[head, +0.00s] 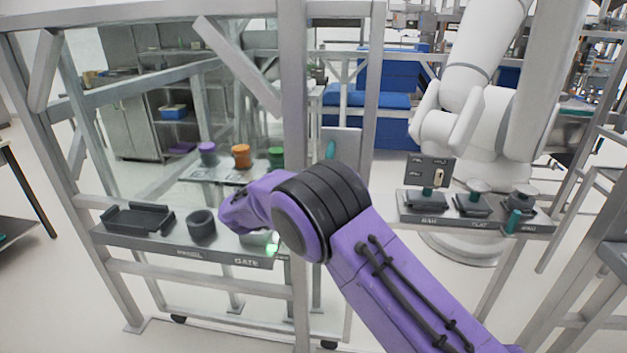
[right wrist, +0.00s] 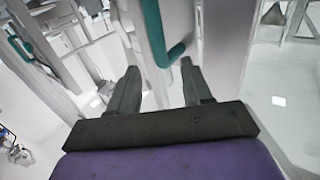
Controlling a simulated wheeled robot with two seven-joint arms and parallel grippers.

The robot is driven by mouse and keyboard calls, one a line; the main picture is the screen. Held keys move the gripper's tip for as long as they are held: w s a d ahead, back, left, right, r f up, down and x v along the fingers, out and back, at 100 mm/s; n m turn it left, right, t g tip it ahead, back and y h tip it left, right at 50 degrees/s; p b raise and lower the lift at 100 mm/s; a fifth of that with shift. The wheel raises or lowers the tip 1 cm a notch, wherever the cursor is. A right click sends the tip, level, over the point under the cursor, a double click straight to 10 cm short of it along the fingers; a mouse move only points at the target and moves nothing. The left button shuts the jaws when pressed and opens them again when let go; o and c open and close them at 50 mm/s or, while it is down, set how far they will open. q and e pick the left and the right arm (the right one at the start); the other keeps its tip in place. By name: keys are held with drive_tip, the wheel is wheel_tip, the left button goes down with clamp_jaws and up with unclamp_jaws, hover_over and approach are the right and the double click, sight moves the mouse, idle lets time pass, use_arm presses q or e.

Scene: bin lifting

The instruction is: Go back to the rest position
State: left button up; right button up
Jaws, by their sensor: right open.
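My right arm (head: 375,265) is purple and comes in from the lower right of the head view, its wrist bent left in front of the metal frame. Its fingers are hidden there behind the arm. In the right wrist view my right gripper (right wrist: 159,70) is open, with nothing held between its dark fingers. A teal handle (right wrist: 153,30) on a grey post shows just beyond the fingertips; I cannot tell how far away it is. A teal piece (head: 331,150) also shows above the arm in the head view. My left gripper is not in view.
The metal frame (head: 293,90) stands close to my arm. A front shelf (head: 150,244) holds a black tray (head: 137,218) and a dark cup (head: 202,225), with a green glow at its right end. Purple, orange and green cups stand behind. A control panel (head: 475,222) and white robot arm (head: 480,120) are right.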

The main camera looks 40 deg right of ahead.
idle(0.6)
drive_tip(key=s+a+f+n+t+y, duration=0.1)
drive_tip(key=s+f+n+t+y, duration=0.2)
drive_tip(key=f, duration=0.7)
drive_tip(key=s+a+f+n+t+y+b, duration=0.1)
drive_tip(key=s+a+f+n+t+y, duration=0.15)
drive_tip(key=s+f, duration=0.55)
drive_tip(key=s+a+f+n+t+y, duration=0.15)
drive_tip(key=f+y, duration=0.25)
drive_tip(key=f, duration=0.8)
drive_tip(key=s+a+f+g+y, duration=0.1)
drive_tip(key=s+f, duration=0.3)
drive_tip(key=s, duration=0.6)
drive_tip(key=s+a+f+n+g+y+b, duration=0.1)
drive_tip(key=s+a+f+g+y, duration=0.1)
drive_tip(key=s, duration=0.7)
drive_tip(key=s+a+f+n+g+y, duration=0.1)
drive_tip(key=s+f+g, duration=0.3)
drive_tip(key=s, duration=0.6)
wheel_tip(320, 180, down, 2)
drive_tip(key=shift+s+a+f+y, duration=0.2)
drive_tip(key=shift+s+a+y, duration=0.05)
drive_tip(key=shift+s+y, duration=0.1)
